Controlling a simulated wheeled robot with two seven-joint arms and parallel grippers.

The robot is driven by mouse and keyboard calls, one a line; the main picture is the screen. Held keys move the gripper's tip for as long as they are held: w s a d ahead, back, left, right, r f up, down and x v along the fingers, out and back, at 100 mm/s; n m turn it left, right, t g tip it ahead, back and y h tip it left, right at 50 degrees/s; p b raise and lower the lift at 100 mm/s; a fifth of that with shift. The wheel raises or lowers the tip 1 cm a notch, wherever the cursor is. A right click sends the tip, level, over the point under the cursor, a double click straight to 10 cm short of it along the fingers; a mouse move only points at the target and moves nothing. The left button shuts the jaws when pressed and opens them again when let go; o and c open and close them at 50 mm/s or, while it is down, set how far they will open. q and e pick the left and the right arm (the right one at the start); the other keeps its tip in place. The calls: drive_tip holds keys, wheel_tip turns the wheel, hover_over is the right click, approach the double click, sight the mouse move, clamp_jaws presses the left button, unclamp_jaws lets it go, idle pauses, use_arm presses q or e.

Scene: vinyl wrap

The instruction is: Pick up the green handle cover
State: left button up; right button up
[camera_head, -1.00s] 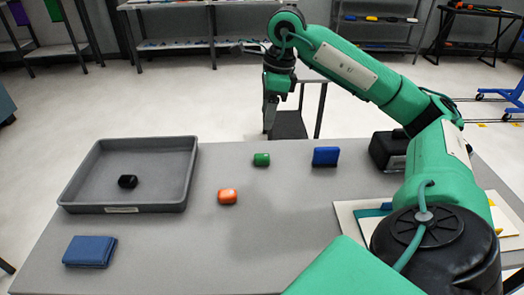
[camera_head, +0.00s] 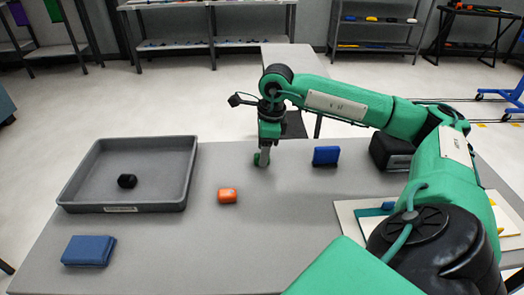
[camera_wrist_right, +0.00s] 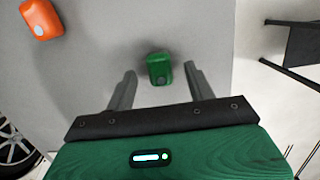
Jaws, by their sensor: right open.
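The green handle cover (camera_wrist_right: 159,69) lies on the grey table, between and just beyond the two open fingers of my right gripper (camera_wrist_right: 160,88) in the right wrist view. In the head view my right gripper (camera_head: 264,158) points down over the green cover (camera_head: 257,159), which is partly hidden by the fingers. A gap shows between each finger and the cover in the wrist view. My left gripper is not in view.
An orange cover (camera_head: 227,195) lies left of my right gripper, and a blue block (camera_head: 326,155) stands to its right.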

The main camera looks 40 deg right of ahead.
drive_tip(key=shift+a+f, duration=0.1)
drive_tip(key=shift+f, duration=0.45)
drive_tip(key=c, duration=1)
drive_tip(key=shift+c, duration=0.2)
drive_tip(key=shift+r, duration=0.1)
